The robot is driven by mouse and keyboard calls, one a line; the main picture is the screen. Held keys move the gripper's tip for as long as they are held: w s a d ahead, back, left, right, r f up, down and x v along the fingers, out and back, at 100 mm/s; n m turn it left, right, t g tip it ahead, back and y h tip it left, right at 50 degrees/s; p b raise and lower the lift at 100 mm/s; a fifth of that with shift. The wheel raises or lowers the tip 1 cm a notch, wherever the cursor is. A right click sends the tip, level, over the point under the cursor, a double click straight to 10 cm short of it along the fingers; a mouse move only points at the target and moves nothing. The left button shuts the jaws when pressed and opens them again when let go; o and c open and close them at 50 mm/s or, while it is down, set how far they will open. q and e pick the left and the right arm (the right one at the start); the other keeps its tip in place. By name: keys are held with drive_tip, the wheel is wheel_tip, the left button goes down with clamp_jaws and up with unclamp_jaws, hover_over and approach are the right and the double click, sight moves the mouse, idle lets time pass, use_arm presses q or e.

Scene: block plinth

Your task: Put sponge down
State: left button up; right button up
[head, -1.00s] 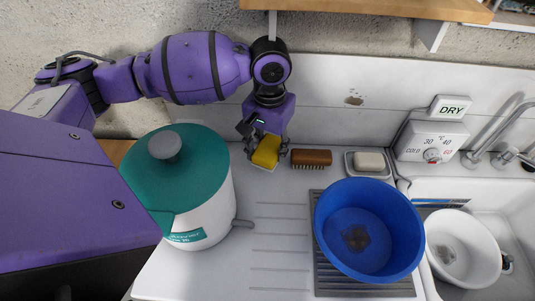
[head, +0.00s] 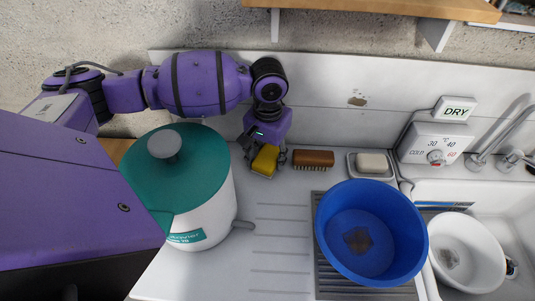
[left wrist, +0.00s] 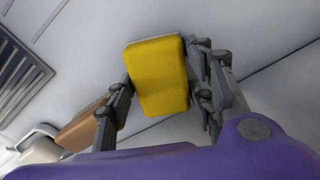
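The yellow sponge (head: 265,160) is between the fingers of my left gripper (head: 264,155), at the back of the white draining counter. In the left wrist view the sponge (left wrist: 158,78) has a grey edge along its top, and the fingers of the left gripper (left wrist: 158,75) meet its two sides. The gripper is shut on it and points down. The sponge is low, at or close to the counter; whether it touches cannot be told. My right gripper is not in view.
A wooden brush (head: 313,158) lies just right of the sponge, then a soap dish (head: 370,166). A white pot with a green lid (head: 178,172) stands at left front. A blue basin (head: 327,235) and a white bowl (head: 486,232) are at right. The ribbed counter (head: 275,225) between is clear.

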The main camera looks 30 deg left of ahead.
sight(268, 156)
use_arm(q)
drive_tip(key=shift+o, duration=1.3)
wheel_tip(268, 156, up, 7)
drive_tip(key=shift+r, duration=0.45)
